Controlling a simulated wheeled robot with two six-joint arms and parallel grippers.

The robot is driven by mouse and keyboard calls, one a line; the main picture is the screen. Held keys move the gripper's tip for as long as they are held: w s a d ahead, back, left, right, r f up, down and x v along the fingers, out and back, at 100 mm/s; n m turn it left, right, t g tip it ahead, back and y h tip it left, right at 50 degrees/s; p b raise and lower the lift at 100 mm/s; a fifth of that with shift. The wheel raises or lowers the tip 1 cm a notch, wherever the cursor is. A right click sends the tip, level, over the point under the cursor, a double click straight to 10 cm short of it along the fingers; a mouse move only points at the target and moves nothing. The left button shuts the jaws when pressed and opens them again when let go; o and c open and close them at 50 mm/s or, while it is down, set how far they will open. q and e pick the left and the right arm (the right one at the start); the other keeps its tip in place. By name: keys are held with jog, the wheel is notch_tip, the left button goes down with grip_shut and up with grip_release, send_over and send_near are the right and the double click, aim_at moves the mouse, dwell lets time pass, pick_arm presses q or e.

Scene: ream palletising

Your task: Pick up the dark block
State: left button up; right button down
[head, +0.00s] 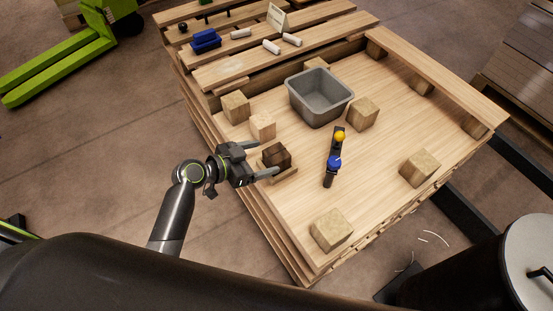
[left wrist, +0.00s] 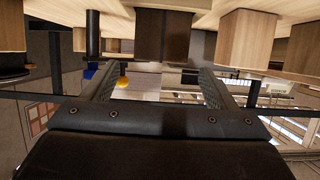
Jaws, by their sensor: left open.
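The dark brown block (head: 276,154) sits on a small pale wooden board (head: 290,174) near the left edge of the pallet. My left gripper (head: 262,158) comes in from the left beside it, with its fingers spread and nothing visible held between them. In the left wrist view, which looks upside down, the dark block (left wrist: 163,36) is beyond the open fingers (left wrist: 157,85) and roughly centred between them. I cannot tell whether a finger touches it. My right gripper is not in view.
A pale block (head: 262,125) stands just behind the dark one. Several wooden blocks, including one at the front (head: 331,230), stand around the pallet deck (head: 385,155). A grey bin (head: 320,108) is behind. A dark bar with yellow and blue balls (head: 334,162) lies to the right.

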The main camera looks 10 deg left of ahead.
aim_at(275, 154)
pick_arm(q)
jog(key=x, duration=0.4)
jog(key=shift+d, duration=0.1)
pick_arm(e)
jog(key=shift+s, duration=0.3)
